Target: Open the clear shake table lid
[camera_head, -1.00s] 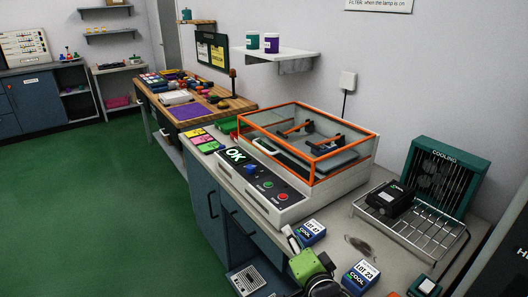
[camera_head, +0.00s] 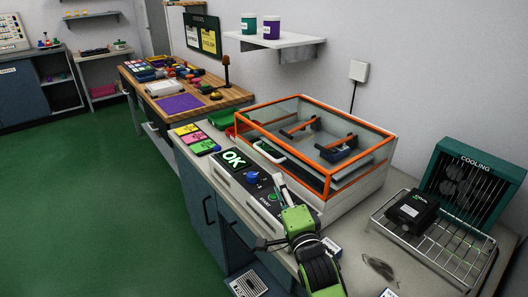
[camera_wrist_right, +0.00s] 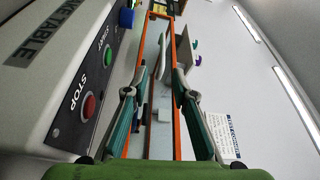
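The shake table's clear lid has an orange frame (camera_head: 365,126) and lies shut on the pale machine (camera_head: 352,200) on the bench. Its white handle (camera_head: 268,152) is on the front side. My right gripper (camera_head: 279,186) is over the control panel, in front of the lid and apart from the handle. In the right wrist view the gripper (camera_wrist_right: 155,92) is open and empty, with the lid's orange frame (camera_wrist_right: 176,140) and the handle (camera_wrist_right: 160,57) showing beyond and between its fingers. My left gripper is not in view.
The panel has a lit OK display (camera_head: 233,158), a blue knob (camera_head: 252,177) and a red stop button (camera_wrist_right: 88,105). A wire rack (camera_head: 440,245) with a black box (camera_head: 411,210) and a cooling unit (camera_head: 470,185) stand to the right. A wall shelf (camera_head: 275,42) hangs behind.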

